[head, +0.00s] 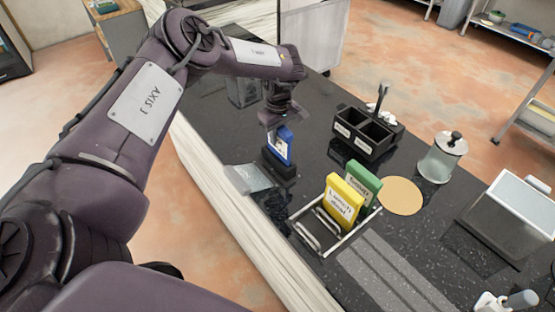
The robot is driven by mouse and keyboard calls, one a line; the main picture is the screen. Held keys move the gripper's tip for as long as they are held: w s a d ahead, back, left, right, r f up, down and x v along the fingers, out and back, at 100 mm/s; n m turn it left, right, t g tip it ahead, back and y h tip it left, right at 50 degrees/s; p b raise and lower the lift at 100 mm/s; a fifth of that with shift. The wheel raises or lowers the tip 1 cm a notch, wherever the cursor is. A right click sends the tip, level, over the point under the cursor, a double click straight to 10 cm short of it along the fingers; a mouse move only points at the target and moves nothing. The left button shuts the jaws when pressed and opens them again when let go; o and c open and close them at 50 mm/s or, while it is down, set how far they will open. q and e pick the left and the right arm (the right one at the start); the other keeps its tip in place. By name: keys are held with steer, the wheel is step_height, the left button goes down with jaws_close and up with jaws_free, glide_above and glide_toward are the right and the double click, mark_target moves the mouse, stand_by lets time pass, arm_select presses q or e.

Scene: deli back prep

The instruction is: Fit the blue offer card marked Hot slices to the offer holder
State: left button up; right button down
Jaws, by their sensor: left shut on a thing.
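The blue card (287,143) is upright and slightly tilted in the head view. My left gripper (279,124) is above it and shut on its upper part. The card's lower end is at a black holder (278,165) on the dark counter; I cannot tell whether it is seated in the slot or just above it. The card's printing is too small to read. A yellow card (343,202) and a green card (363,183) stand in a metal rack (347,238) closer to the camera. My right gripper is not in view.
A black two-compartment caddy (362,134), a glass jar (441,160) and a tan round board (400,196) stand to the right. A clear flat tray (249,178) lies left of the holder near the counter edge. A grey metal box (508,214) is at far right.

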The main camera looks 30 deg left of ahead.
arm_select(q)
steer(key=shift+f+b, duration=0.55)
steer(key=shift+f, duration=0.5)
steer(key=o, duration=1.1)
steer(key=shift+r, duration=0.1)
steer(key=shift+r+p, duration=1.35)
steer(key=shift+p, duration=0.05)
steer(key=shift+r, duration=2.6)
